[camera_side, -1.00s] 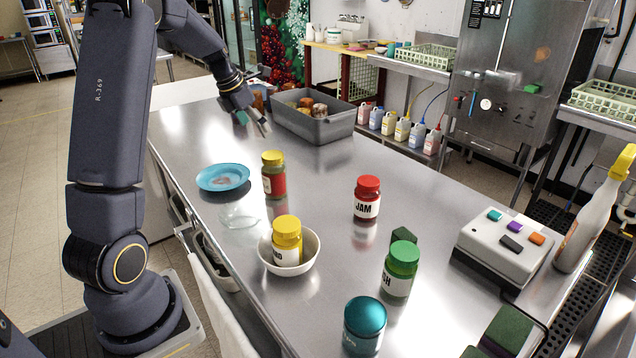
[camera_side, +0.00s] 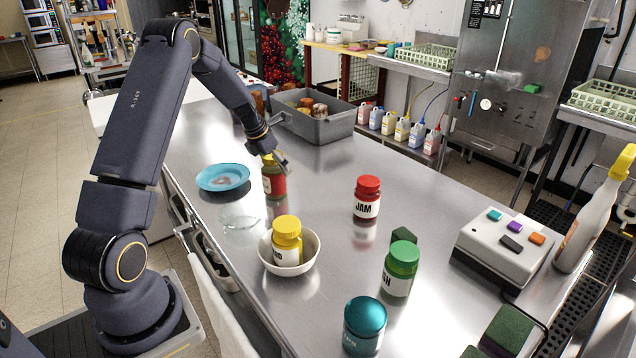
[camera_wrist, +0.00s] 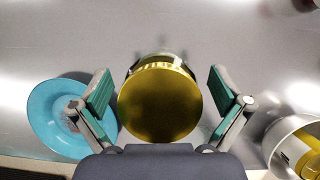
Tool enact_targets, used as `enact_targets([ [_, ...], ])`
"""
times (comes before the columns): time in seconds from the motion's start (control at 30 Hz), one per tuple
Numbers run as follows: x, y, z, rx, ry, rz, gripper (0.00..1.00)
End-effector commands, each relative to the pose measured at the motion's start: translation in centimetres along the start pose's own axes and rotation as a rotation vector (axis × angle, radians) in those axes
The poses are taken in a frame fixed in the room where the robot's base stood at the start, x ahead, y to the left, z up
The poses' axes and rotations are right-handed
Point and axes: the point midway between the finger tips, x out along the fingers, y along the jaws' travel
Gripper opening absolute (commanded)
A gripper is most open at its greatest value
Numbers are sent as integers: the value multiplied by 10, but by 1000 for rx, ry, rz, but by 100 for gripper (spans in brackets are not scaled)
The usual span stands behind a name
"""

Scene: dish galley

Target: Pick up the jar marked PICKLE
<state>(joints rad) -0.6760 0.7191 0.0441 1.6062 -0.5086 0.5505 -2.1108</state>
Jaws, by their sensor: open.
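I see no label reading PICKLE in these frames. My gripper (camera_side: 277,158) is at a jar with a gold-yellow lid and a red label (camera_side: 274,185), near the middle of the counter. In the wrist view the round gold lid (camera_wrist: 160,103) sits between my two open green-padded fingers, with a gap on each side. The jar's label wording cannot be read. Other jars stand apart: a red-lidded one marked JAM (camera_side: 367,198), a green-lidded one (camera_side: 399,269), a teal-lidded one (camera_side: 364,327) and a yellow one (camera_side: 287,240) in a white bowl (camera_side: 315,258).
A blue plate (camera_side: 223,170) lies left of the jar, with a clear glass dish (camera_side: 240,218) in front. A grey bin (camera_side: 320,130) stands behind. A button box (camera_side: 505,248) and a spray bottle (camera_side: 592,215) are at right. The counter between jar and JAM is clear.

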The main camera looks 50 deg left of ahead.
Motion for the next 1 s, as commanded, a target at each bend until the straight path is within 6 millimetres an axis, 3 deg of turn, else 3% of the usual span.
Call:
enact_targets([
  [0.17, 0, 0, 0, 0, 0, 1, 100],
  [1.0, 0, 0, 0, 1, 0, 0, 12],
])
